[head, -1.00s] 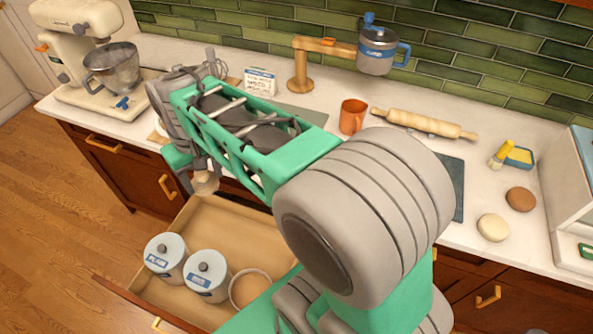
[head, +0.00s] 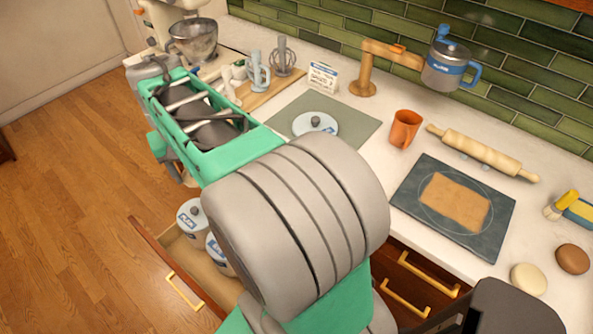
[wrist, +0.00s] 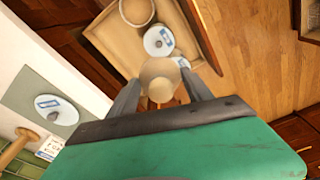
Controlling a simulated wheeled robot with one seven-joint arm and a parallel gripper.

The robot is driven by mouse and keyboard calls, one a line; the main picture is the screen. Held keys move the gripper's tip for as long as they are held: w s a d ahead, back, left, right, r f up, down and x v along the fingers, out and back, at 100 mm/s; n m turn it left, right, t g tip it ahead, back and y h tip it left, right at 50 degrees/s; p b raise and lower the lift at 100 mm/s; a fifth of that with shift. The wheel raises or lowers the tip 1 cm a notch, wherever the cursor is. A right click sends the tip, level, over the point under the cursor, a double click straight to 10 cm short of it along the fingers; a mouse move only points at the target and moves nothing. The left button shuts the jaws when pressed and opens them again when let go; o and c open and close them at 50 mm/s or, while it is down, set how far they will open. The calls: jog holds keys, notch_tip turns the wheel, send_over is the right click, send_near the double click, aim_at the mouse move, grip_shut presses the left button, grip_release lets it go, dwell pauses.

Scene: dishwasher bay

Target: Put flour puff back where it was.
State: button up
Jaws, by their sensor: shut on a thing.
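My gripper (wrist: 162,97) is shut on the flour puff (wrist: 160,72), a round cream pad with a tan part below it, in the wrist view. It is held above the floor side of the open drawer (wrist: 108,38). The drawer holds an open canister (wrist: 137,12) with tan contents and two white lidded canisters, one (wrist: 158,42) beside the open one and another (wrist: 179,61) partly behind the puff. In the head view, my arm hides the puff, the gripper fingers and the open canister; a lidded canister (head: 192,218) shows in the drawer (head: 178,252).
A white lid (head: 316,124) lies on the grey-green mat (head: 358,128) on the counter. Nearby are a sign (head: 322,77), an orange mug (head: 404,129), a rolling pin (head: 483,153) and a dark board (head: 410,200) with flat dough (head: 455,201). Floor left of the drawer is clear.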

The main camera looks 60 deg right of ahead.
jog(key=s+d+m+g+b, duration=0.1)
jog(key=s+d+m+b, duration=0.4)
jog(key=s+d+m, duration=0.8)
jog(key=s+d+m+g+b, duration=0.1)
jog(key=s+d+m+b, duration=0.2)
jog(key=s, duration=0.8)
jog(key=s+d+m+b, duration=0.1)
jog(key=s+d+m, duration=0.3)
jog(key=s, duration=0.8)
jog(key=shift+n, duration=0.4)
jog(key=w+d+f+p, duration=0.1)
jog(key=w+d+f, duration=0.1)
jog(key=d+f, duration=0.1)
jog(key=w+d+f+p, duration=0.1)
jog(key=w+d+f, duration=0.1)
jog(key=d, duration=0.4)
jog(key=w+d+f, duration=0.1)
jog(key=d+f, duration=0.4)
jog(key=shift+w+p, duration=0.4)
notch_tip(320, 180, down, 3)
jog(key=shift+r+p, duration=0.1)
jog(key=shift+p, duration=0.25)
jog(key=shift+f, duration=0.35)
jog(key=o, duration=1.2)
